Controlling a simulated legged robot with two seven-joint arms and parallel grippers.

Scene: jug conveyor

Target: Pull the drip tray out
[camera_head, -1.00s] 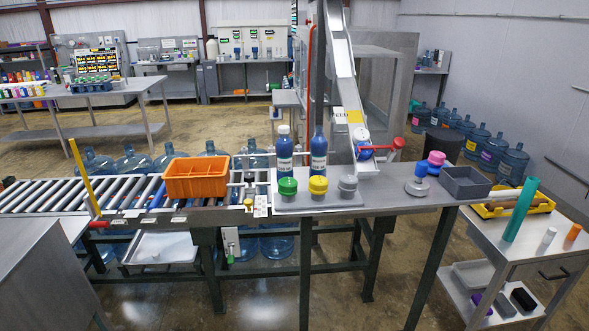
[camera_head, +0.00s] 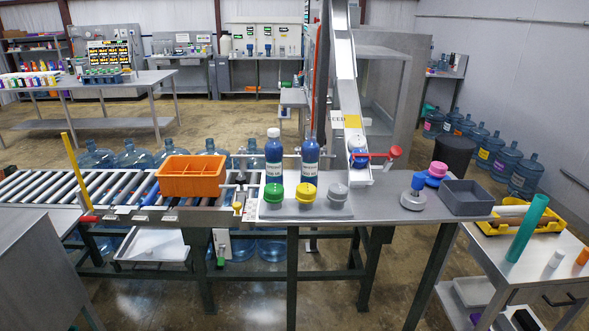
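The drip tray (camera_head: 153,244) is a shallow white tray under the roller conveyor, at the lower left of the head view. It sits below the conveyor frame, between the dark green legs, with its front rim showing. A small item seems to lie in it, too small to tell. The conveyor's front rail hides the tray's back part. Neither of my grippers is in view.
The roller conveyor (camera_head: 40,190) carries an orange crate (camera_head: 190,178). A grey cabinet (camera_head: 35,270) stands at the lower left, near the tray. Blue jugs (camera_head: 271,248) stand behind the conveyor legs. The floor in front of the tray is clear.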

